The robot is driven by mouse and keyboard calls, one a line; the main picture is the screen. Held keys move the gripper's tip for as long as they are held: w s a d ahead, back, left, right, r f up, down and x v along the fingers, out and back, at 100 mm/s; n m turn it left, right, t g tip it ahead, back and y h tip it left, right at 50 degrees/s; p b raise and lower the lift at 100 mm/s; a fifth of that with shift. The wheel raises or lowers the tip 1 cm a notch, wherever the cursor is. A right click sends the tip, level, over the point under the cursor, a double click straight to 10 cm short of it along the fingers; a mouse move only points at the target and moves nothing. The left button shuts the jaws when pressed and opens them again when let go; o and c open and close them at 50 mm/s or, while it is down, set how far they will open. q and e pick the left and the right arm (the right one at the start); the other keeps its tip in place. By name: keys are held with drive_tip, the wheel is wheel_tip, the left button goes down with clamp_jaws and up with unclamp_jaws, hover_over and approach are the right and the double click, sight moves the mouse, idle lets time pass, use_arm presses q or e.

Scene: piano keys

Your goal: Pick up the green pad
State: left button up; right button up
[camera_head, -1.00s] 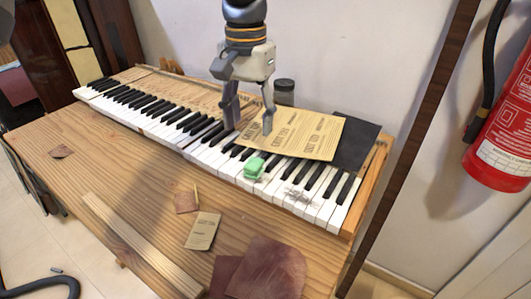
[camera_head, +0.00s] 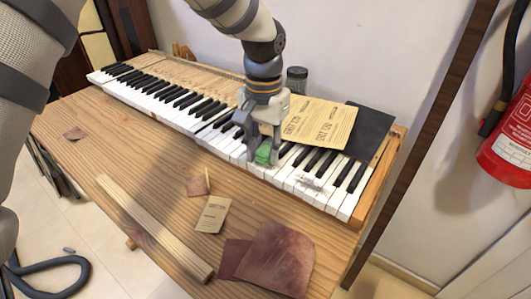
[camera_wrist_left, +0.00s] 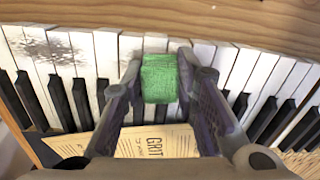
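The green pad (camera_head: 264,154) is a small green block at the white piano keys, toward their front edge. My left gripper (camera_head: 265,157) points down over the keys, with one finger on each side of the pad. In the left wrist view the pad (camera_wrist_left: 160,78) sits between the two fingertips (camera_wrist_left: 160,72), which appear to touch its sides, so the gripper looks shut on it. Whether the pad still rests on the keys is hard to tell. My right gripper is not in view.
The wooden bench (camera_head: 110,120) holds sandpaper pieces (camera_head: 275,258) and a wooden strip (camera_head: 155,230). A fire extinguisher (camera_head: 508,150) hangs at right.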

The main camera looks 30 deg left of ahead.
sight(264, 150)
use_arm(q)
drive_tip(key=shift+c, duration=0.3)
drive_tip(key=shift+r, duration=0.25)
wheel_tip(264, 150, up, 3)
drive_tip(key=s+d+r+p, duration=0.2)
drive_tip(key=s+d+r, duration=0.1)
drive_tip(key=s+r, duration=0.6)
drive_tip(key=shift+s+d, duration=0.2)
drive_tip(key=shift+s, duration=2.1)
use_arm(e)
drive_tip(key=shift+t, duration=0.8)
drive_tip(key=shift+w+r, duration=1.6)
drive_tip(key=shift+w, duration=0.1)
